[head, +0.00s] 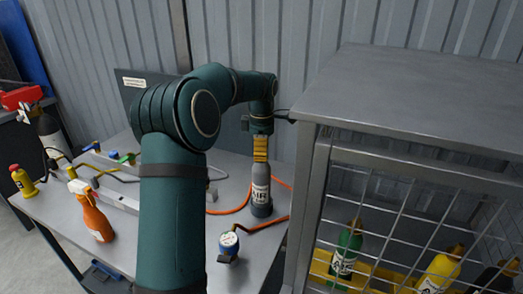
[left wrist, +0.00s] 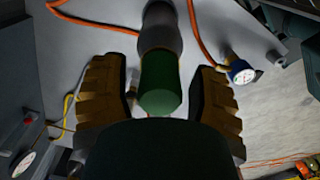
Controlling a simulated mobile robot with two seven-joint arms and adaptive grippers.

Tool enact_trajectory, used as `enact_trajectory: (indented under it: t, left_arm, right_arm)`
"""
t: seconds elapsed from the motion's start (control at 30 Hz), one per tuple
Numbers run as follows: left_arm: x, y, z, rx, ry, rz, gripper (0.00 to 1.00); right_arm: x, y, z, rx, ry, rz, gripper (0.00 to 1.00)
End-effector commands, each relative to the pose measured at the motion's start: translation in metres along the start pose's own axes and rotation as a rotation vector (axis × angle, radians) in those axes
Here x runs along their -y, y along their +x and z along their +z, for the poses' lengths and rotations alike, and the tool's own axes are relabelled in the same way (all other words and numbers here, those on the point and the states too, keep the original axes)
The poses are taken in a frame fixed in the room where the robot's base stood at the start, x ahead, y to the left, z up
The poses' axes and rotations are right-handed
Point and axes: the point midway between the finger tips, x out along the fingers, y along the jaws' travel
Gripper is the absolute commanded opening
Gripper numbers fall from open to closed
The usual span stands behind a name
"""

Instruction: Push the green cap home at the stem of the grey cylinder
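The grey cylinder (head: 261,190), lettered AIR, stands upright on the grey table below my left gripper (head: 260,148). In the left wrist view the cylinder (left wrist: 160,30) shows beyond the green cap (left wrist: 161,88), which sits at its stem end. My left gripper (left wrist: 158,72) is open, with one tan finger on each side of the cap and a visible gap on both sides. In the head view the cap is hidden behind the fingers. How far the cap is seated cannot be told. My right gripper is not in view.
A blue gauge (head: 229,243) and an orange hose (head: 238,208) lie close to the cylinder. A mesh cage (head: 330,150) with several cylinders stands close on the right.

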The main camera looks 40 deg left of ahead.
Motion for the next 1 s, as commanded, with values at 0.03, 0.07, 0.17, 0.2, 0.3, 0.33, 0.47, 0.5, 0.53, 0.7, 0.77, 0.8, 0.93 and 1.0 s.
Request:
enact_trajectory:
  t: [0.03, 0.07, 0.17, 0.2, 0.3, 0.33, 0.47, 0.5, 0.53, 0.7, 0.77, 0.8, 0.93, 1.0]
  left_arm:
    - [0.000, 0.000, 0.000, 0.000, 0.000, 0.000, 0.60]
    - [0.000, 0.000, 0.000, 0.000, 0.000, 0.000, 0.60]
    - [0.000, 0.000, 0.000, 0.000, 0.000, 0.000, 0.60]
    - [0.000, -0.001, 0.000, 0.000, 0.000, 0.000, 0.60]
    - [0.000, -0.005, 0.000, 0.000, 0.000, 0.001, 0.60]
    - [0.000, -0.008, 0.000, 0.000, 0.000, 0.001, 0.60]
    - [-0.001, -0.028, 0.001, 0.002, 0.000, 0.005, 0.60]
    - [0.000, -0.036, 0.001, 0.002, 0.000, 0.004, 0.60]
    - [-0.001, -0.043, 0.001, 0.002, 0.000, 0.006, 0.60]
    - [-0.001, -0.078, 0.001, 0.001, 0.000, 0.005, 0.60]
    - [-0.001, -0.089, 0.000, 0.001, 0.000, 0.004, 0.60]
    - [-0.001, -0.095, 0.000, 0.001, 0.000, 0.004, 0.60]
    - [-0.001, -0.110, 0.001, 0.000, 0.000, 0.001, 0.60]
    - [0.000, -0.115, 0.001, 0.000, 0.000, 0.001, 0.60]
  right_arm:
    - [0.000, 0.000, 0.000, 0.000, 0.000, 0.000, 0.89]
    - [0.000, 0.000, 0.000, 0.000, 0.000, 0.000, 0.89]
    - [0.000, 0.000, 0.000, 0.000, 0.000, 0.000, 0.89]
    - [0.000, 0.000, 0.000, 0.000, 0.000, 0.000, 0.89]
    - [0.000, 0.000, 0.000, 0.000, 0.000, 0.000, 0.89]
    - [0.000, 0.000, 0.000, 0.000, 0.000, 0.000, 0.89]
    - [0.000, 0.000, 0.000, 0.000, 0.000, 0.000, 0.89]
    - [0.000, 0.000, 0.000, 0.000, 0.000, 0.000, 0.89]
    - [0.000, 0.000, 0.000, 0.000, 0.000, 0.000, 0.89]
    - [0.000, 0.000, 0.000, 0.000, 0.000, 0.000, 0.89]
    - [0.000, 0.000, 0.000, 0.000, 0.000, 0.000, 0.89]
    - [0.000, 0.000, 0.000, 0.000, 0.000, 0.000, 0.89]
    - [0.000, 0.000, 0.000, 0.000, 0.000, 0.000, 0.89]
    - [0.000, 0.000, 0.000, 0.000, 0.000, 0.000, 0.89]
